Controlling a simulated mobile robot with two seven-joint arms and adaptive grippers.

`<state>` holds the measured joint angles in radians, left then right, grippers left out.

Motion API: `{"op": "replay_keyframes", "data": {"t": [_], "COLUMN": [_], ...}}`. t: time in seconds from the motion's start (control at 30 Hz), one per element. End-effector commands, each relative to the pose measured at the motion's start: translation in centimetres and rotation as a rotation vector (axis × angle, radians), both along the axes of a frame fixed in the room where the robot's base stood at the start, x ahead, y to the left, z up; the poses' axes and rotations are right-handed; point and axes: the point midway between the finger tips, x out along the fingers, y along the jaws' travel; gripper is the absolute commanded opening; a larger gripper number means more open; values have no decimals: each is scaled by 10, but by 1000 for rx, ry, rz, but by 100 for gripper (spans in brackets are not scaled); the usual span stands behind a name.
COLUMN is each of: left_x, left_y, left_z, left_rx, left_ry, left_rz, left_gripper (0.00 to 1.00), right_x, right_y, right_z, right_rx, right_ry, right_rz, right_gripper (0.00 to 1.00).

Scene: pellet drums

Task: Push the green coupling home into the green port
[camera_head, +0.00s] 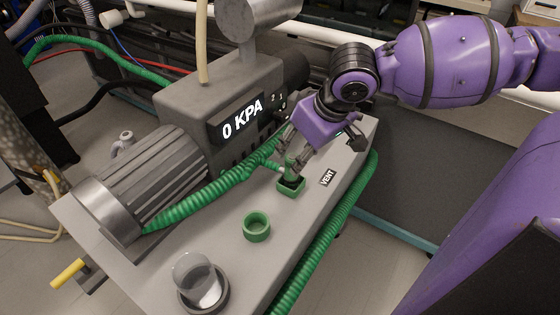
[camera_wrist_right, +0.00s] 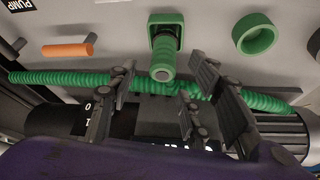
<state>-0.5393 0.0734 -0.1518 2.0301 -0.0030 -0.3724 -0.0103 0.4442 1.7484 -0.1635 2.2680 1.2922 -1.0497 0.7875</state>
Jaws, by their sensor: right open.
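The green coupling (camera_head: 290,166) stands in the square green port (camera_head: 291,187) on the grey pump base. In the right wrist view the coupling (camera_wrist_right: 163,62) is a ribbed cylinder with its end toward the camera. The green port (camera_wrist_right: 166,27) frames it, with a dark gap at its edges. How deep the coupling sits cannot be told. My right gripper (camera_head: 293,145) is open above the coupling. In the wrist view its fingers (camera_wrist_right: 162,80) are on either side, with the coupling between and beyond the tips. My left gripper is not in view.
A round green ring (camera_head: 257,227) and a glass cup (camera_head: 196,279) are nearer on the base. A ribbed green hose (camera_head: 210,193) runs by the pump motor (camera_head: 130,187); another (camera_head: 325,238) follows the base edge. An orange handle (camera_wrist_right: 68,50) shows in the wrist view.

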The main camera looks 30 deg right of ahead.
Motion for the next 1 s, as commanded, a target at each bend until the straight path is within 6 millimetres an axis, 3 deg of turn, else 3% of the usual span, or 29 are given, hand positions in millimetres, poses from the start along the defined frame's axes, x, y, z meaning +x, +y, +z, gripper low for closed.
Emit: {"op": "replay_keyframes", "data": {"t": [0.33,0.6,0.87,1.0], "left_x": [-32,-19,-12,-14], "left_y": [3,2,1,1], "left_z": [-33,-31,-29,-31], "left_rx": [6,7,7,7], "left_ry": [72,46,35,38], "left_rz": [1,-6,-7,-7], "left_gripper": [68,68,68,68], "right_x": [12,24,25,25], "right_y": [4,5,5,5], "right_z": [-41,-72,-73,-73], "right_rx": [5,2,1,0], "right_ry": [4,1,0,1], "right_rz": [1,1,1,1], "right_gripper": [46,46,46,27]}}
